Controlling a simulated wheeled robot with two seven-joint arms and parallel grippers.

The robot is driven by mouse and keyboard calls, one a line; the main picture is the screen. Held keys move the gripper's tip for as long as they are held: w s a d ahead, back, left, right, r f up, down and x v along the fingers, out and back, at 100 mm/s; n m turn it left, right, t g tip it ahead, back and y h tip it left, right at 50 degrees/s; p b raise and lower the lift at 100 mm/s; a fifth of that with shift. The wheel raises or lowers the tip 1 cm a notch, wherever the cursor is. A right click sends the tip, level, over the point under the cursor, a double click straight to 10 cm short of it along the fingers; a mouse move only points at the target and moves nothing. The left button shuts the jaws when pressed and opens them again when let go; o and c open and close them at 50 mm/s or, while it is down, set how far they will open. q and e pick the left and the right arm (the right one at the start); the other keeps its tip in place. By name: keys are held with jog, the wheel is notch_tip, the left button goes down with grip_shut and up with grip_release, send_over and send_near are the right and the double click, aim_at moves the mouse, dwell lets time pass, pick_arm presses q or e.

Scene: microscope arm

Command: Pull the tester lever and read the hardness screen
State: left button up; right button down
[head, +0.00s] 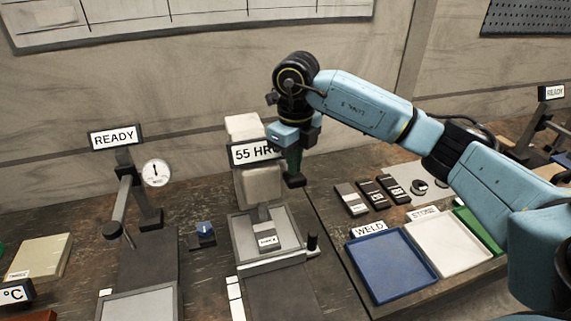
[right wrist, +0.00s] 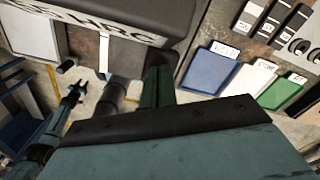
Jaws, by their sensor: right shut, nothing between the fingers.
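The hardness tester (head: 262,188) stands in the middle of the bench. Its screen (head: 252,154) reads "55 HR", with the end of the text hidden by my right gripper; in the right wrist view the screen (right wrist: 100,25) shows "HRC". A labelled grey block (head: 264,236) sits on the tester's bed. My right gripper (head: 294,180) points down just right of the screen, shut and empty. A short black knob (head: 312,242) stands at the bed's right side; I cannot tell whether it is the lever. My left gripper (right wrist: 75,91) shows small in the right wrist view.
Blue (head: 390,264), white (head: 448,244) and green (head: 482,228) trays lie to the right, with several dark labelled blocks (head: 368,193) behind. Left stands a gauge device (head: 155,173) under a READY sign (head: 115,137). A small blue-topped item (head: 204,231) lies between the devices.

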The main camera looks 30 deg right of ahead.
aim_at(294, 179)
jog(key=shift+f+b, duration=1.3)
jog(key=shift+f, duration=0.75)
jog(key=shift+s, duration=0.1)
jog(key=shift+f, duration=0.2)
jog(key=shift+r+p, duration=0.8)
jog(key=shift+r, duration=0.35)
jog(key=shift+r+p, duration=1.25)
jog(key=shift+r, duration=0.7)
